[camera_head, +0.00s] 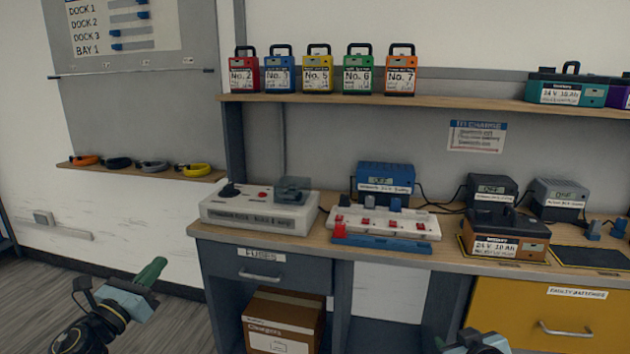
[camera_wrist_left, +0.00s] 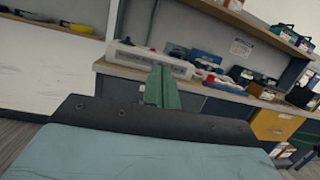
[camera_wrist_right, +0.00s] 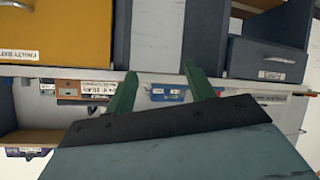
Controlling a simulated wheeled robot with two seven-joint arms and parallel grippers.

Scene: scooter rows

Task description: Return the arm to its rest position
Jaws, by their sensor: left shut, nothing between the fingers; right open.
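My left gripper (camera_head: 152,271) is at the lower left of the head view, in front of the bench and apart from it. Its green fingers are closed together with nothing between them, as the left wrist view (camera_wrist_left: 161,88) also shows.
The wooden bench (camera_head: 410,248) holds a grey control box (camera_head: 258,212), a white fuse tray (camera_head: 385,222), chargers (camera_head: 385,178) and an orange-brown battery (camera_head: 504,238). A yellow drawer (camera_head: 545,315) and a cardboard box (camera_head: 284,320) are below. Open floor (camera_head: 40,285) lies at the left.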

